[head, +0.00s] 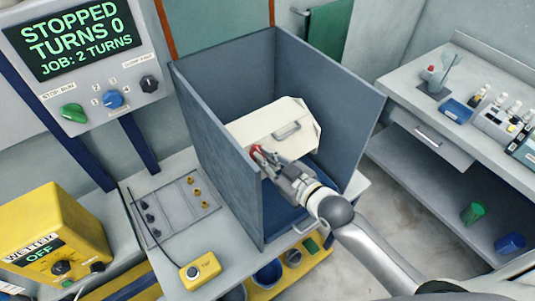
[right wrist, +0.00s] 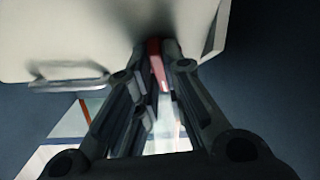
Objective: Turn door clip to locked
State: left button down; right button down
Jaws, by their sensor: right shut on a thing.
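The door clip looks like a small red piece (head: 255,151) on the front edge of a cream panel (head: 243,125) with a grey handle. The panel sits inside a blue-grey open-topped enclosure (head: 215,150). My right gripper (head: 262,157) reaches in from the lower right and is shut on the red clip. In the right wrist view the red clip (right wrist: 155,62) shows between the fingertips, against the cream panel (right wrist: 70,30). The fingers hide part of the clip, and I cannot read its lock position. My left gripper is not in view.
A display panel (head: 70,38) reading STOPPED stands at upper left. A yellow box (head: 50,240) reading OFF is at lower left, and a small yellow pendant (head: 200,271) lies on the bench. The enclosure's right wall (head: 352,130) stands close beside my right arm.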

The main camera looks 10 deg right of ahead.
jog(key=shift+m+t, duration=0.3)
jog(key=shift+m, duration=0.4)
jog(key=c, duration=1.5)
grip_release()
jog(key=v, duration=1.2)
jog(key=shift+s+a+r, duration=0.15)
